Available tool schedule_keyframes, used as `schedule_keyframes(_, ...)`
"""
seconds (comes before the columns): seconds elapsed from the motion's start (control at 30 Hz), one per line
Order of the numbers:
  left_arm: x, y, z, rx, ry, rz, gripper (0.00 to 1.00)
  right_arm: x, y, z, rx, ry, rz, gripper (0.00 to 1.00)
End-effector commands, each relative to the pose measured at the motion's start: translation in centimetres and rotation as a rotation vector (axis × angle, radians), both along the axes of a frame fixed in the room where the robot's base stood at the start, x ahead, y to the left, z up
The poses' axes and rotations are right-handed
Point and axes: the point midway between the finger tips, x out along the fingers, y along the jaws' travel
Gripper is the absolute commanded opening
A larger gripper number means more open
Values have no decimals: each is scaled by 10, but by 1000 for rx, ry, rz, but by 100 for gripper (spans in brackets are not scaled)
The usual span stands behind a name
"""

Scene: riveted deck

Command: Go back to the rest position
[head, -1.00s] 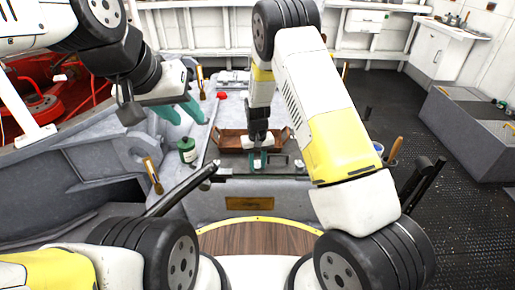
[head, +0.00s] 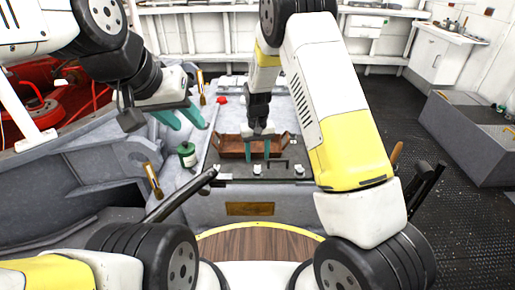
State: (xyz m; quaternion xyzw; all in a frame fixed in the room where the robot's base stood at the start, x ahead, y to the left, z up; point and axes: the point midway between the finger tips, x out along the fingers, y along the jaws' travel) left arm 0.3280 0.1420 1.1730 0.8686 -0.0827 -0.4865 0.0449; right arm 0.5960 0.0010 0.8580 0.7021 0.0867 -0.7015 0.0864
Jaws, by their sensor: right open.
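My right gripper (head: 258,152) hangs from the raised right arm over the middle of the workbench. Its two teal fingers are apart with nothing seen between them, in front of or over a brown wooden tray (head: 229,147). Whether the fingertips touch the tray cannot be told. My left gripper (head: 183,118) is at the upper left, over the grey structure. Its teal fingers are spread and appear empty.
Small white fittings (head: 270,169) sit along the bench's front. A red cap (head: 221,99) lies behind. Dark floor (head: 450,200) is open at right.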

Motion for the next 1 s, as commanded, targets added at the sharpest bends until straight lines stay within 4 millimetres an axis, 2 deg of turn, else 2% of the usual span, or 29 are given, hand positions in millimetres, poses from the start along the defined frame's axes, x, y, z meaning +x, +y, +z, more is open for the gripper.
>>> schedule_keyframes(0.1,0,0,0,0,0,0,36,0,0,7,0,0,0,50)
schedule_keyframes(0.43,0,0,0,0,0,0,36,0,-1,10,1,-1,-2,50)
schedule_keyframes(0.53,0,0,0,0,0,0,36,-1,-5,25,17,-12,-13,50)
schedule_keyframes(0.67,0,0,0,0,0,0,36,-9,-19,74,66,-48,-43,50)
schedule_keyframes(0.77,0,0,0,0,0,0,36,-23,-35,121,113,-87,-69,50)
schedule_keyframes(0.9,0,0,0,0,0,0,36,-51,-57,181,169,-146,-98,50)
schedule_keyframes(1.0,0,0,0,0,0,0,36,-76,-73,218,202,-193,-115,50)
